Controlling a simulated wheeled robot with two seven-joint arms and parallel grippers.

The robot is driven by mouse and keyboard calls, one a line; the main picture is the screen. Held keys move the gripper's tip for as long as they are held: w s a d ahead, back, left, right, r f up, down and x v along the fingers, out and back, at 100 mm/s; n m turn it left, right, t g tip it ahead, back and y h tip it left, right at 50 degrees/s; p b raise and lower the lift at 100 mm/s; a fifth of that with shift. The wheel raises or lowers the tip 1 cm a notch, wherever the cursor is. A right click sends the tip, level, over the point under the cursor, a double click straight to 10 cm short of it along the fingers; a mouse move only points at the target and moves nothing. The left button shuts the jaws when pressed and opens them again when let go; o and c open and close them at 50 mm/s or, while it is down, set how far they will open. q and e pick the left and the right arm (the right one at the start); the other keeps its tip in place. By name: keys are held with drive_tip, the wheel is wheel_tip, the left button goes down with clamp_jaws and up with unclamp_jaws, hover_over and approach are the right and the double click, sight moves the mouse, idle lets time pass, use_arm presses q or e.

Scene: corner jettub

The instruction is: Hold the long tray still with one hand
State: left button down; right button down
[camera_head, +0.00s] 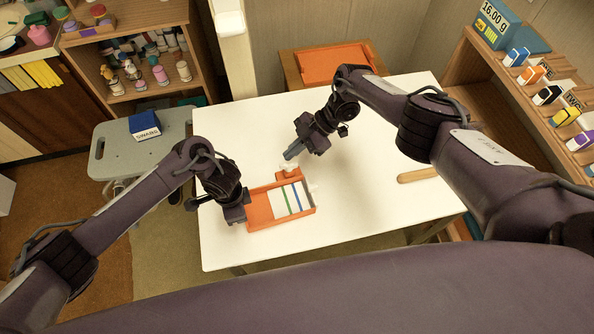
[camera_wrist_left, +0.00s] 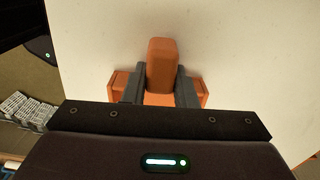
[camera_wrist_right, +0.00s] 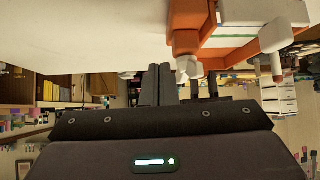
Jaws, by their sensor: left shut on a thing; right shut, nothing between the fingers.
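The long orange tray (camera_head: 259,208) lies on the white table and holds white pieces with a green and a blue stripe. My left gripper (camera_head: 244,214) is at the tray's left end. In the left wrist view my left gripper (camera_wrist_left: 160,88) is shut on an upright orange handle (camera_wrist_left: 161,62) at that end. My right gripper (camera_head: 290,156) is shut and empty, just beyond the tray's far side. It is close to a small white knob-like part (camera_head: 289,167) on an orange block there; contact cannot be told. The tray (camera_wrist_right: 215,50) also shows in the right wrist view.
The white table (camera_head: 330,215) is mostly clear around the tray. A wooden rod-like piece (camera_head: 417,174) lies at its right. An orange-topped stand (camera_head: 333,63) is behind the table. A grey stool (camera_head: 112,150) with a blue box (camera_head: 144,125) stands left. Shelves flank both sides.

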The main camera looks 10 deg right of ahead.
drive_tip(key=shift+w+a, duration=0.2)
drive_tip(key=shift+a, duration=0.4)
drive_tip(key=shift+a+f, duration=0.1)
drive_tip(key=shift+a, duration=0.6)
drive_tip(key=shift+s+a+f+n+g, duration=0.1)
drive_tip(key=shift+a+f+n+g, duration=0.05)
drive_tip(key=shift+a+n+g, duration=0.25)
drive_tip(key=shift+n+g, duration=0.4)
drive_tip(key=shift+n, duration=0.2)
drive_tip(key=shift+a+n, duration=0.1)
drive_tip(key=shift+n, duration=0.2)
drive_tip(key=shift+r+g+h, duration=0.2)
drive_tip(key=shift+g+h, duration=0.1)
drive_tip(key=shift+g, duration=0.1)
drive_tip(key=shift+a, duration=0.1)
